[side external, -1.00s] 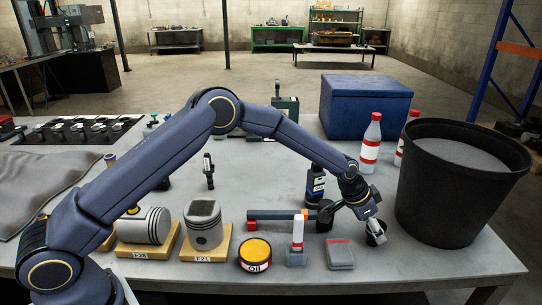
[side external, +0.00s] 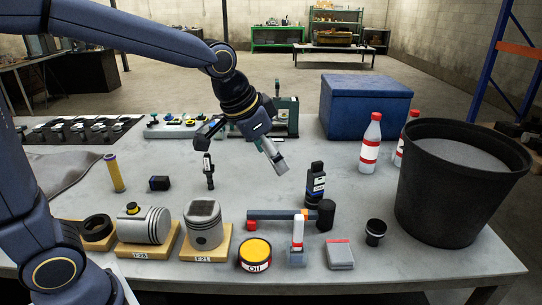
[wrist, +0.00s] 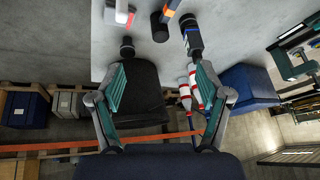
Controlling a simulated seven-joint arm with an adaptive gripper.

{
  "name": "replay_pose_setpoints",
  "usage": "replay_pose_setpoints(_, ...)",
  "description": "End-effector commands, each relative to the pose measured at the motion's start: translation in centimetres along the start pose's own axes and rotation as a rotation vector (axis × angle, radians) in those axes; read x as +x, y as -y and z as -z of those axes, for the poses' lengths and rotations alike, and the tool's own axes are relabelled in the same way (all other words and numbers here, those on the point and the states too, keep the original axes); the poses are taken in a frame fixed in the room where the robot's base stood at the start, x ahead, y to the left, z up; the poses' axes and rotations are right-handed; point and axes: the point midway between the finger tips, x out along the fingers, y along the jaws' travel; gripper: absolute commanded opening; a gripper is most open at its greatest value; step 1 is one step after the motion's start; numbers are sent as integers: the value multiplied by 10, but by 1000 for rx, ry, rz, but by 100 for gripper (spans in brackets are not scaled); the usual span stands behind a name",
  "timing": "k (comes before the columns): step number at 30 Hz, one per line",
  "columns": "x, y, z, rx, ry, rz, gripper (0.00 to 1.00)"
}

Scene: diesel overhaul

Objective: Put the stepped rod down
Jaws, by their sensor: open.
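A small black cylinder with a narrower section (side external: 375,232) stands upright on the bench left of the big bin; it also shows in the wrist view (wrist: 127,46). It may be the stepped rod, but I cannot be sure. My gripper (side external: 238,154) is well above the middle of the bench, up and to the left of that cylinder. Its fingers are spread wide with nothing between them, and the wrist view also shows the gripper (wrist: 160,78) empty.
A black bin (side external: 450,190) stands at right, with red-white bottles (side external: 371,145) and a blue box (side external: 365,108) behind. Pistons (side external: 205,225), an oil tin (side external: 255,254) and a dark bottle (side external: 315,185) stand on the bench. An upright black-and-grey tool (side external: 209,170) stands near my gripper.

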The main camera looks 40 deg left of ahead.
Motion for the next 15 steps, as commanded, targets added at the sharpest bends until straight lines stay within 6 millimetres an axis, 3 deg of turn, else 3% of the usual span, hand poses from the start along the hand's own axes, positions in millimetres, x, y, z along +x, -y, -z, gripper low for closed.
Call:
replay_pose_setpoints(1, -24, 6, -25, -45, -7, 25, 77)
replay_pose_setpoints(3, -48, 11, -62, -113, -3, 46, 77)
replay_pose_setpoints(9, -78, 10, -146, -267, -4, 63, 77)
replay_pose_setpoints(12, -81, 7, -168, -308, -4, 60, 77)
replay_pose_setpoints(15, -82, 5, -177, -325, -4, 58, 77)
